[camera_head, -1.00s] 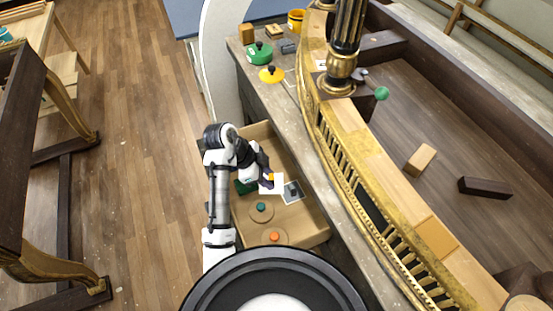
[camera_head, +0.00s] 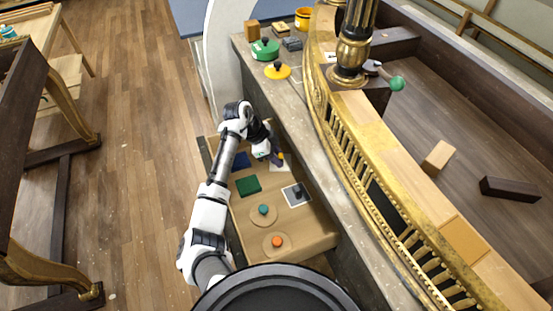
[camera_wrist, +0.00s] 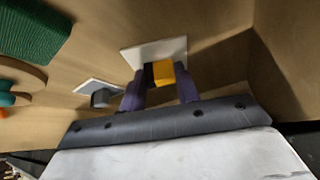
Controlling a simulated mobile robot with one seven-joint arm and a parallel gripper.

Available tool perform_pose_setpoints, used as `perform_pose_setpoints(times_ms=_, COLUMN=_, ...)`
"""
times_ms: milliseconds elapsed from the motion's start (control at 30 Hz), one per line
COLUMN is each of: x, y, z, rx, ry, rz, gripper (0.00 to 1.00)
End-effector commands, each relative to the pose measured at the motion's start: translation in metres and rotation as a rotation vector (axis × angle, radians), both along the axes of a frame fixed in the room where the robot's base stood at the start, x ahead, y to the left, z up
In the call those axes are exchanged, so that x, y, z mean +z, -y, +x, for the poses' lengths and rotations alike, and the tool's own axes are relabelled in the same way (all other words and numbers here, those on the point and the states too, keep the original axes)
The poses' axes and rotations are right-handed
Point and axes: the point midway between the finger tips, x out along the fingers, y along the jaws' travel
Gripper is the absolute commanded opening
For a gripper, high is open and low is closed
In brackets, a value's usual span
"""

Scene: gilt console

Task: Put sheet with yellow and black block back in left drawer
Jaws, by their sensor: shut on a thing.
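The white sheet (camera_head: 281,167) with the yellow and black block (camera_wrist: 163,73) is inside the open wooden drawer (camera_head: 308,226), near its far end. The sheet (camera_wrist: 154,52) also shows in the wrist view, low over the drawer floor; I cannot tell whether it touches. My gripper (camera_head: 277,158) points down into the drawer. In the wrist view its purple fingers (camera_wrist: 160,90) are shut on the block, one on each side. The fingers hide part of the sheet.
In the drawer are a white sheet with a grey block (camera_head: 296,195), a green block (camera_head: 249,186), a blue block (camera_head: 241,161) and discs with a teal knob (camera_head: 263,210) and an orange knob (camera_head: 277,242). The console ledge (camera_head: 300,115) runs along the right.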

Motion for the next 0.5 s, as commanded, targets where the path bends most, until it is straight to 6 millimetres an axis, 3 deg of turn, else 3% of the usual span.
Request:
perform_pose_setpoints(times_ms=367, x=-0.0040, y=0.0003, z=0.0005, rx=-0.001, ry=0.000, rz=-0.001, gripper=0.13)
perform_pose_setpoints(times_ms=400, x=-0.0025, y=0.0001, z=0.0006, rx=0.000, ry=0.001, rz=0.000, gripper=0.35)
perform_pose_setpoints(times_ms=500, x=-0.0023, y=0.0000, z=0.0006, rx=0.000, ry=0.001, rz=0.000, gripper=0.48)
